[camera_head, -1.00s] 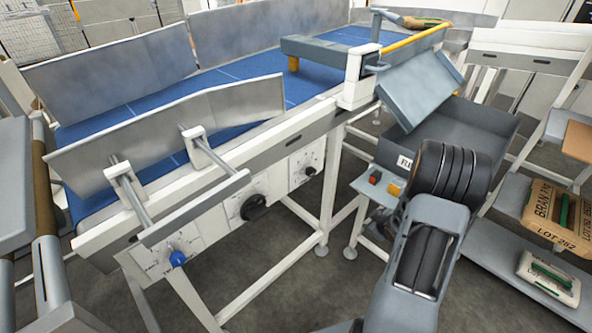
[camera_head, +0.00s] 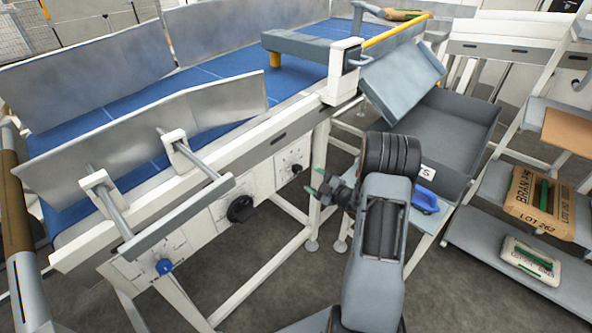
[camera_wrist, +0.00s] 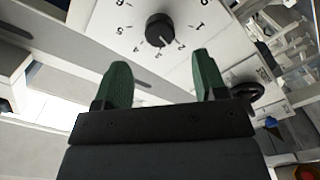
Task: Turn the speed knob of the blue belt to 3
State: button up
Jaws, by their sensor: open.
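The blue belt (camera_head: 110,100) runs across the conveyor at the left and back. On its white side frame is a small black knob (camera_head: 296,169) on a numbered dial. The knob and dial fill the upper middle of the wrist view (camera_wrist: 159,30). Its pointer seems to lie toward the lower right, but I cannot read the exact number. My gripper (camera_head: 316,182) has green fingertips, is open and empty, and is apart from the knob, to its right in the head view. In the wrist view the spread fingers (camera_wrist: 162,80) are below the knob.
A black handwheel (camera_head: 240,209) and a blue knob (camera_head: 164,267) sit on the same frame, left of the dial. A grey bar (camera_head: 180,218) juts out above them. A grey bin (camera_head: 455,128) and a shelf with sacks (camera_head: 540,200) stand right.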

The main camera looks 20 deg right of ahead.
aim_at(300, 171)
jog(key=x, duration=0.7)
jog(key=shift+w+a+p, duration=0.2)
jog(key=shift+w+p, duration=0.15)
